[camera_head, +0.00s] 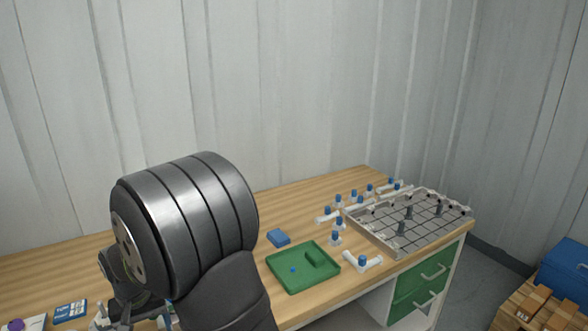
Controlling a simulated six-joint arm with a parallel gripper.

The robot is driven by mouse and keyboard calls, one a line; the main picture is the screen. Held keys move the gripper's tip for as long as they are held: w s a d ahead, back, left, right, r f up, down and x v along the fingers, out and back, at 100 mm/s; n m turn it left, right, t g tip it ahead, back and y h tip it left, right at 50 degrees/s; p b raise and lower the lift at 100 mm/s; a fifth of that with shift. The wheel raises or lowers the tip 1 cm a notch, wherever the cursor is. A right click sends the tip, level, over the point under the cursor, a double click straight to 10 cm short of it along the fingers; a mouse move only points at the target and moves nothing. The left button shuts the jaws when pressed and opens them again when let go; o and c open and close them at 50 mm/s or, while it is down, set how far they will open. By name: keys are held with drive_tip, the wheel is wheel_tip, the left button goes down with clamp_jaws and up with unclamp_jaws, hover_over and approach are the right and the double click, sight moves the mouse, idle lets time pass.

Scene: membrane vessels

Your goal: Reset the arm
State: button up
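My arm's large dark cylindrical joint fills the lower left of the head view and hides part of the wooden table (220,218). What seems to be part of my gripper (126,290) shows at the joint's lower left, above the table's left part. Its fingertips are not clear, so I cannot tell whether it is open or shut or holds anything.
A green tray (290,281) lies mid-table, with a blue block (278,237) behind it. Several white vessels with blue caps, one at the tray's right (337,231), stand near a grey metal rack (447,231). Blue boxes (70,309) lie at left.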

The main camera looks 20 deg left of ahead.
drive_tip(key=w+d+r, duration=0.5)
drive_tip(key=d, duration=0.3)
drive_tip(key=shift+s+a+r+n, duration=0.45)
drive_tip(key=shift+a+r+n, duration=0.75)
drive_tip(key=shift+a, duration=2.85)
drive_tip(key=shift+s+a+r+n, duration=0.5)
drive_tip(key=shift+a+n, duration=1.3)
drive_tip(key=shift+a, duration=2.3)
drive_tip(key=shift+s+a+r+n, duration=0.4)
drive_tip(key=shift+a+r+n, duration=0.85)
drive_tip(key=shift+a, duration=2.8)
drive_tip(key=shift+f+n, duration=0.25)
drive_tip(key=shift+f, duration=0.05)
drive_tip(key=o, duration=0.6)
